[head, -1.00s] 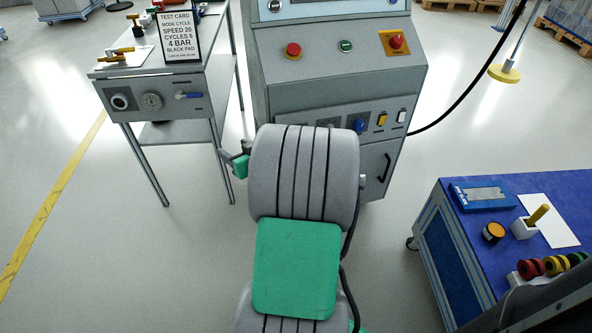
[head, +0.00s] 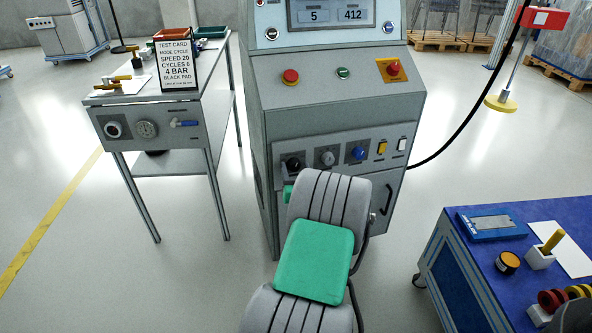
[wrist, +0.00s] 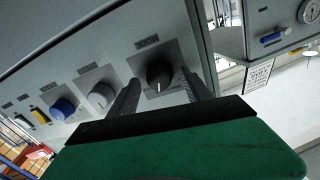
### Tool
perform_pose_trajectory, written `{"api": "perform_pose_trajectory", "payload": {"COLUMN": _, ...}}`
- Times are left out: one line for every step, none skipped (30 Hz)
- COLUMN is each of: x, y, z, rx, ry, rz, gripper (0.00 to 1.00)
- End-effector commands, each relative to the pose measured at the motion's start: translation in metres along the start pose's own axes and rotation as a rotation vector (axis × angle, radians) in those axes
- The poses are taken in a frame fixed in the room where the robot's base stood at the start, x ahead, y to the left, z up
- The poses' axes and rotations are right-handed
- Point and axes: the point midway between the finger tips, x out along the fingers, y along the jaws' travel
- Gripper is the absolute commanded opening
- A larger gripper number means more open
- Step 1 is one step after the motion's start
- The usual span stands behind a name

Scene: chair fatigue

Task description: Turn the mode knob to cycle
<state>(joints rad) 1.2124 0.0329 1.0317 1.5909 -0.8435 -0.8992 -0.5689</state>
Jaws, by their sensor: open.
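The control console (head: 330,115) stands ahead with a row of knobs on its lower panel. The black knob (head: 293,164) is leftmost; it shows in the wrist view (wrist: 159,74) with a white pointer mark, and its label is upside down and hard to read. My gripper (wrist: 161,80) is open, with one finger on each side of the black knob in the picture. I cannot tell whether the fingers touch it or how far short of it they are. In the head view my arm hides most of the gripper.
A grey knob (head: 327,158), a blue knob (head: 358,152), a yellow switch (head: 382,148) and a white switch (head: 402,145) sit to the right. A test card (head: 178,66) on the left table reads mode cycle. A blue workbench (head: 462,228) stands at right.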

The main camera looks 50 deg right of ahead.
Motion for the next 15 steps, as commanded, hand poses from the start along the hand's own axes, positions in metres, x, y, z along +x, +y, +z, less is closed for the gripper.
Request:
{"api": "perform_pose_trajectory", "payload": {"x": -0.0001, "y": 0.0001, "z": 0.0000, "rx": 0.000, "ry": 0.000, "rz": 0.000, "gripper": 0.57}}
{"api": "perform_pose_trajectory", "payload": {"x": -0.0002, "y": 0.0001, "z": 0.0000, "rx": 0.000, "ry": 0.000, "rz": 0.000, "gripper": 0.57}}
{"api": "perform_pose_trajectory", "payload": {"x": -0.0002, "y": 0.0001, "z": 0.0000, "rx": 0.000, "ry": 0.000, "rz": 0.000, "gripper": 0.53}}
{"api": "perform_pose_trajectory", "payload": {"x": -0.0002, "y": 0.0001, "z": 0.0000, "rx": 0.000, "ry": 0.000, "rz": 0.000, "gripper": 0.51}}
{"api": "perform_pose_trajectory", "payload": {"x": -0.0003, "y": 0.0001, "z": 0.0000, "rx": 0.000, "ry": 0.000, "rz": 0.000, "gripper": 0.48}}
{"api": "perform_pose_trajectory", "payload": {"x": -0.0003, "y": 0.0001, "z": -0.0001, "rx": 0.000, "ry": 0.000, "rz": 0.000, "gripper": 0.45}}
{"api": "perform_pose_trajectory", "payload": {"x": -0.0003, "y": 0.0001, "z": -0.0001, "rx": 0.000, "ry": 0.000, "rz": 0.000, "gripper": 0.43}}
{"api": "perform_pose_trajectory", "payload": {"x": -0.0003, "y": 0.0001, "z": -0.0001, "rx": 0.000, "ry": 0.000, "rz": 0.000, "gripper": 0.40}}
{"api": "perform_pose_trajectory", "payload": {"x": -0.0003, "y": 0.0001, "z": -0.0001, "rx": 0.000, "ry": 0.000, "rz": 0.000, "gripper": 0.37}}
{"api": "perform_pose_trajectory", "payload": {"x": -0.0004, "y": 0.0001, "z": -0.0001, "rx": 0.000, "ry": 0.000, "rz": 0.000, "gripper": 0.34}}
{"api": "perform_pose_trajectory", "payload": {"x": -0.0004, "y": 0.0001, "z": -0.0001, "rx": 0.000, "ry": 0.000, "rz": 0.000, "gripper": 0.32}}
{"api": "perform_pose_trajectory", "payload": {"x": -0.0004, "y": 0.0001, "z": -0.0001, "rx": 0.000, "ry": 0.000, "rz": 0.000, "gripper": 0.29}}
{"api": "perform_pose_trajectory", "payload": {"x": -0.0004, "y": 0.0001, "z": -0.0001, "rx": 0.000, "ry": 0.000, "rz": 0.000, "gripper": 0.26}}
{"api": "perform_pose_trajectory", "payload": {"x": -0.0004, "y": 0.0001, "z": -0.0001, "rx": 0.000, "ry": 0.000, "rz": 0.000, "gripper": 0.24}}
{"api": "perform_pose_trajectory", "payload": {"x": -0.0004, "y": 0.0002, "z": -0.0001, "rx": 0.000, "ry": 0.000, "rz": 0.000, "gripper": 0.21}}
